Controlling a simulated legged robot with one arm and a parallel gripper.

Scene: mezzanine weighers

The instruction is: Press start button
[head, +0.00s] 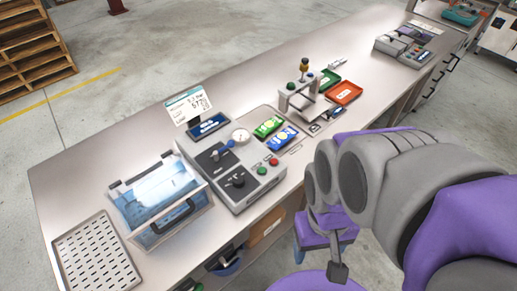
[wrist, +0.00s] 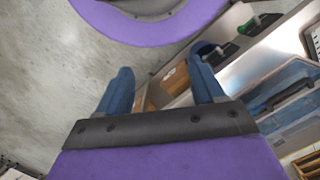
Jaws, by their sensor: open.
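A grey control box (head: 218,180) stands on the long bench in the head view. On its right front corner are a green button (head: 262,171) and a red button (head: 274,162); any labels are too small to read. My gripper (wrist: 163,85) shows in the wrist view with its two blue fingers spread apart and nothing between them. It is beside the bench's front side, away from the buttons. The buttons do not show clearly in the wrist view.
A clear bin (head: 150,232) with a dark handle and a perforated tray (head: 97,258) are left of the box. A display (head: 188,105), green and blue packets (head: 268,127), a small stand (head: 305,100) and a red tray (head: 343,93) are behind and right. The bench's left back is clear.

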